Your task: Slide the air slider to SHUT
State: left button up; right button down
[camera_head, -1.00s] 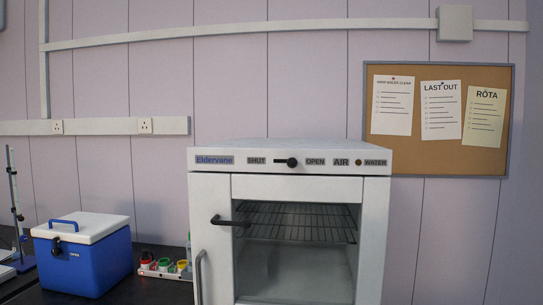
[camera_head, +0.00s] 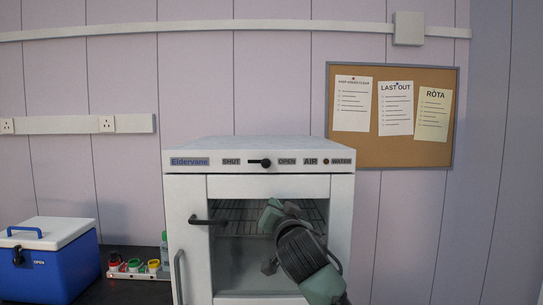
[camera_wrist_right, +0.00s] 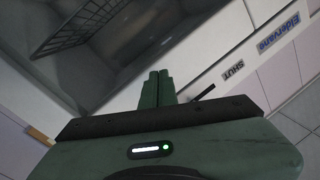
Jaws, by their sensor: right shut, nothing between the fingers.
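The air slider (camera_head: 265,163) is a black knob on a short dark slot in the top panel of the white Eldervane cabinet (camera_head: 180,210). The knob sits at the slot's right end, on the side of the OPEN label (camera_head: 287,161) and away from the SHUT label (camera_head: 231,161). My right gripper (camera_head: 272,208) is shut and empty in front of the cabinet's window, below the panel and apart from the slider. In the right wrist view its closed fingers (camera_wrist_right: 157,86) point towards the cabinet front, with the SHUT label (camera_wrist_right: 233,71) to their right. My left gripper is out of view.
A blue cool box (camera_head: 45,270) and a rack of coloured bottles (camera_head: 135,268) stand left of the cabinet. The space before the top panel is clear.

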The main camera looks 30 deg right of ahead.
jog(key=s+r+m+t+h, duration=0.1)
jog(key=s+r+m, duration=0.1)
jog(key=s+r, duration=0.5)
notch_tip(320, 180, up, 5)
jog(key=shift+a+r+t+h, duration=0.2)
jog(key=shift+a+t+h, duration=0.05)
jog(key=shift+t+h, duration=0.15)
jog(key=shift+w+p, duration=0.1)
jog(key=shift+p, duration=0.2)
notch_tip(320, 180, up, 3)
jog(key=p, duration=0.5)
send_over(266, 164)
jog(key=s+d, duration=0.3)
jog(key=f+p, duration=0.1)
jog(key=w+a+f, duration=0.1)
jog(key=shift+w+f+p, duration=0.25)
jog(key=shift+f+p, duration=0.05)
jog(key=shift+p, duration=0.05)
jog(key=shift+a+f, duration=0.3)
jog(key=shift+f, duration=0.25)
